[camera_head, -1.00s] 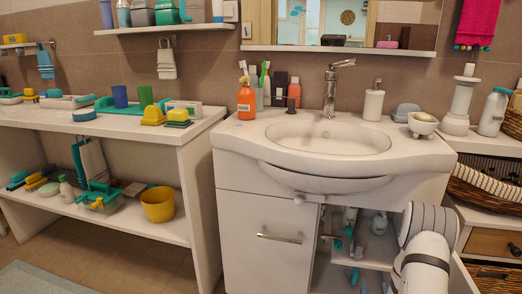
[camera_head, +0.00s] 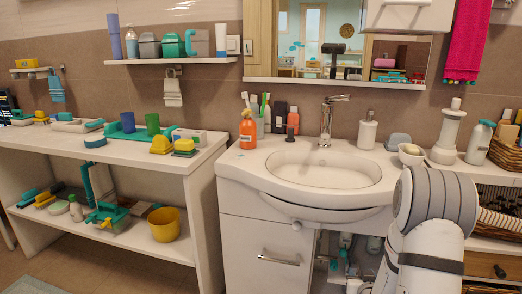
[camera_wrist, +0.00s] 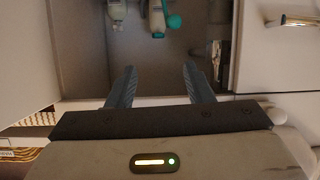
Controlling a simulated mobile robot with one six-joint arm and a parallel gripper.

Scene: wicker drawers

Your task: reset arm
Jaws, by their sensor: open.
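My arm (camera_head: 432,215) rises at the lower right of the head view, in front of the washbasin cabinet, and hides part of the cabinet and basin. My gripper is outside the head view. In the wrist view my gripper (camera_wrist: 156,85) is open, its two dark fingers apart with nothing between them. The fingers point into the open cabinet compartment (camera_wrist: 165,75) under the washbasin. Bottles (camera_wrist: 117,12) and a teal item (camera_wrist: 173,20) are deeper inside, apart from the fingertips.
The washbasin (camera_head: 325,170) holds an orange bottle (camera_head: 247,130) and a soap dispenser (camera_head: 367,130). A closed cabinet front with a handle (camera_head: 278,258) is left of the opening. A white shelf unit (camera_head: 180,158) with many items stands left. Wicker baskets (camera_head: 506,150) are at right.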

